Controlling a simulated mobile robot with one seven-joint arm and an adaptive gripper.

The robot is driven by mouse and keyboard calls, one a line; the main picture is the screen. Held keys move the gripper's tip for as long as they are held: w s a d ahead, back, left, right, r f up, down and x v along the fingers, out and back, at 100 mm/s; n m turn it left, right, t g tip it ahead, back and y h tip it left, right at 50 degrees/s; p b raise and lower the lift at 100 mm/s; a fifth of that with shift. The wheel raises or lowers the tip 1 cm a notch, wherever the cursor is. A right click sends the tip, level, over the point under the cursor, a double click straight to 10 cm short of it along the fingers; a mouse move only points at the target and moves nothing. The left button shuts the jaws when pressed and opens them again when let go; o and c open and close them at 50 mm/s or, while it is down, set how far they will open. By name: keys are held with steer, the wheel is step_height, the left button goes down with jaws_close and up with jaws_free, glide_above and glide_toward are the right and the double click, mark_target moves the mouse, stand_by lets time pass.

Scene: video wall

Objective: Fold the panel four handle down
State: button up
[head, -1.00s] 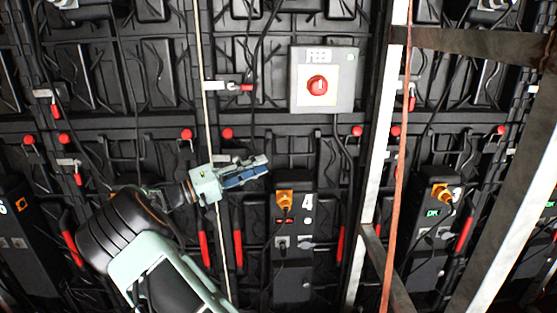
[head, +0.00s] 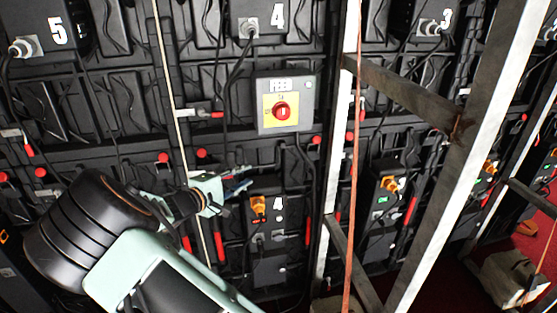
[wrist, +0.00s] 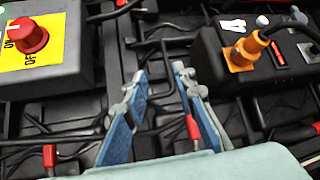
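The panel four box (head: 272,268) is black, with a white 4 and an orange plug (head: 259,205), low in the middle of the head view. It also shows at the upper right of the wrist view (wrist: 225,72). My gripper (head: 244,180) is just above and left of the plug in the head view. In the wrist view my gripper (wrist: 160,85) is open, with blue-padded fingers apart and nothing held. A red-tipped lever (wrist: 193,130) shows near the right finger; contact is unclear. Another red-tipped lever (wrist: 49,160) is at lower left. I cannot tell which is panel four's handle.
A grey and yellow switch box (head: 285,102) with a red knob is above my gripper. It fills the left of the wrist view (wrist: 45,58). A metal frame (head: 415,235) stands to the right. Cables hang across the black panels.

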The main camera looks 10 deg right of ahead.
steer(key=x, duration=1)
steer(key=shift+w+d+f, duration=0.1)
steer(key=shift+w+d, duration=0.1)
